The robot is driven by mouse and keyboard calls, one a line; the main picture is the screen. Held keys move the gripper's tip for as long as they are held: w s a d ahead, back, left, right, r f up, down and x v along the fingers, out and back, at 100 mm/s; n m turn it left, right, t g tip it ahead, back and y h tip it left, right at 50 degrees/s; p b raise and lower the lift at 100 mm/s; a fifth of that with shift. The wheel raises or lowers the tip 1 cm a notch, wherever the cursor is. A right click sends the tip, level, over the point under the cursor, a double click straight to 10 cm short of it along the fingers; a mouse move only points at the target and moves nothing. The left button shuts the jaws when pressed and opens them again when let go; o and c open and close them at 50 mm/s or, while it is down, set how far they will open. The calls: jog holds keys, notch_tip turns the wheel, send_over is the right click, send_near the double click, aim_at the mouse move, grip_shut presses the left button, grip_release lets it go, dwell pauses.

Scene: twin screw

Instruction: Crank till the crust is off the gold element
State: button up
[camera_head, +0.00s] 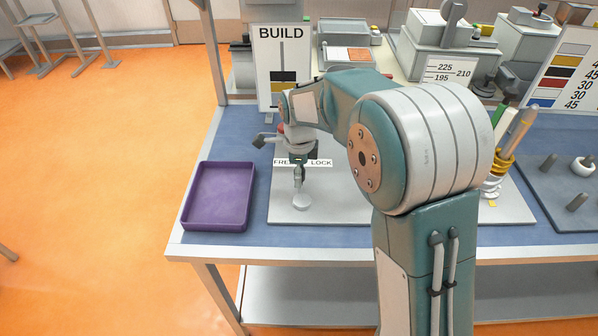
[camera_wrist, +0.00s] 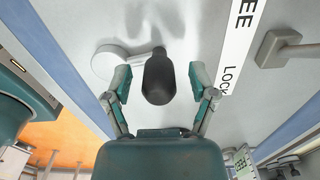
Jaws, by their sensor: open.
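My gripper (camera_head: 299,178) points down over the grey plate (camera_head: 340,208) on the table. In the wrist view my gripper (camera_wrist: 160,84) is open, with one finger on each side of a dark rounded knob (camera_wrist: 158,78). Gaps show between the knob and both fingers. The knob looks joined by a short pale arm to a round white disc (camera_wrist: 108,62), like a crank handle. The disc also shows below my gripper in the head view (camera_head: 302,203).
A FREE/LOCK label (camera_head: 318,162) and a grey lever (camera_wrist: 285,48) are close by. A purple tray (camera_head: 186,222) lies left. A BUILD sign (camera_head: 282,100) stands behind.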

grip_shut()
jog(key=shift+a+n, duration=0.15)
jog(key=shift+n, duration=0.15)
